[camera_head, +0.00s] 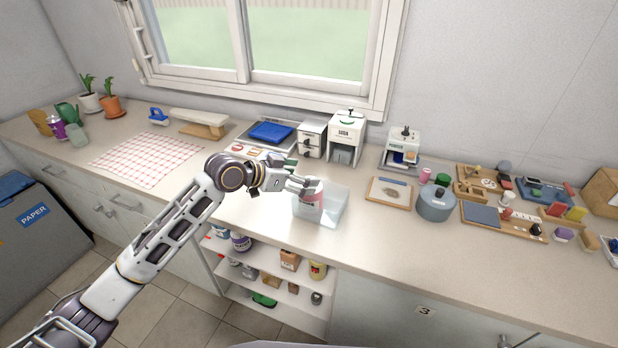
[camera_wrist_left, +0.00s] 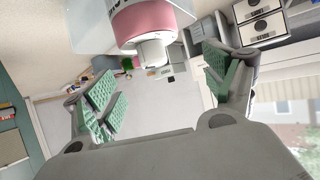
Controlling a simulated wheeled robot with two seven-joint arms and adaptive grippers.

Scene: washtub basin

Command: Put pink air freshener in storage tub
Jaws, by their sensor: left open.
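The pink air freshener (camera_head: 319,196) has a pink band and white parts. It appears inside the clear storage tub (camera_head: 335,213) on the counter, with its lower part seen through the tub wall. My left gripper (camera_head: 306,186) is at the tub's upper left, right beside the air freshener. In the left wrist view, the air freshener (camera_wrist_left: 142,22) shows at the top with its white cap toward my gripper. My left gripper's (camera_wrist_left: 165,80) green-padded fingers are spread wide, with clear gaps on both sides of the cap. My right gripper is not in view.
A white dispenser (camera_head: 347,135) and a blue tray (camera_head: 271,133) stand behind the tub. A board (camera_head: 389,194) and a grey-blue round pot (camera_head: 435,204) are to its right. A red checked cloth (camera_head: 150,158) lies left. The counter front right of the tub is clear.

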